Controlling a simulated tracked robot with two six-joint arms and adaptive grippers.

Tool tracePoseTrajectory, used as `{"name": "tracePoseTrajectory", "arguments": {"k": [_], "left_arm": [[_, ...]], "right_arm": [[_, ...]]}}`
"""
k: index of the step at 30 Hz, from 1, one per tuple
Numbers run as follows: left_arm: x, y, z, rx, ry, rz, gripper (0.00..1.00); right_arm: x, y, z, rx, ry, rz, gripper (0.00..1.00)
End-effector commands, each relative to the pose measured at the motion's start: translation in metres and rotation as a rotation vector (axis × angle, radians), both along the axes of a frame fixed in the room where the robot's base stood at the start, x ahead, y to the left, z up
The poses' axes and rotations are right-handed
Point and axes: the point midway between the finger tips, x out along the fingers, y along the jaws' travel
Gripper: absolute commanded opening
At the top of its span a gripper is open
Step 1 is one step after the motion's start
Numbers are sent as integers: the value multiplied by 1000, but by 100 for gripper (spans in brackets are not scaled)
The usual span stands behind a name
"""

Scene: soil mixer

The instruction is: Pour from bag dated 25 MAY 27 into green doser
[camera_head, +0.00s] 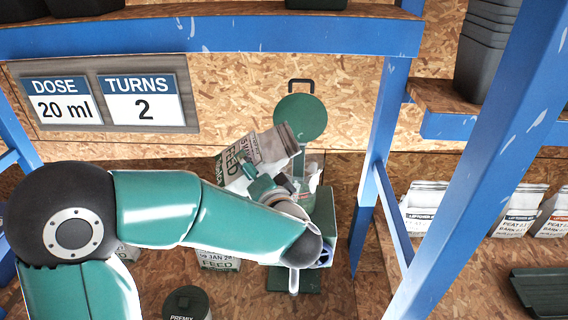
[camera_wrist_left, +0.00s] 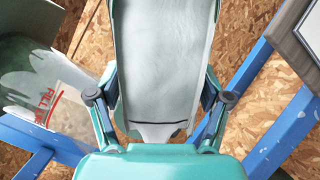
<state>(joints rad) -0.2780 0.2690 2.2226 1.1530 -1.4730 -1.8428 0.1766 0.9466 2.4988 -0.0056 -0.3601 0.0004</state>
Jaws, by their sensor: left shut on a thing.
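My left gripper (camera_head: 268,186) is shut on a white bag (camera_head: 245,162) with green FEED lettering. The bag is tilted, its grey-brown top end up and to the right, close to the doser. I cannot read its date. In the left wrist view the bag (camera_wrist_left: 163,65) fills the space between the fingers as a pale grey face. The green doser (camera_head: 326,212) stands behind my forearm, partly hidden, with its round green lid (camera_head: 301,118) raised. Its clear hopper with red FILL lettering shows in the left wrist view (camera_wrist_left: 62,95). I see no stream of material. My right gripper is out of view.
Another FEED bag (camera_head: 218,261), dated 09 JAN, stands below my forearm. A dark PREMIX container (camera_head: 187,304) is at the bottom. A sign (camera_head: 104,96) reads DOSE 20 ml, TURNS 2.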

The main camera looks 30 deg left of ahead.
Motion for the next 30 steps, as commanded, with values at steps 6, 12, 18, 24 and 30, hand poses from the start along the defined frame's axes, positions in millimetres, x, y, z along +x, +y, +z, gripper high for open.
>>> {"name": "tracePoseTrajectory", "arguments": {"k": [6,12,18,24,30], "left_arm": [[-2,2,5,39,28,0,13],[-3,4,8,80,65,0,13],[-4,4,9,90,75,0,13],[-4,4,9,89,75,1,13],[-4,4,9,89,75,1,13]], "right_arm": [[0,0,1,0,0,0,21],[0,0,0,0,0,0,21],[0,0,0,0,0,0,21],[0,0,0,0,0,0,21],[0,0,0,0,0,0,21]]}}
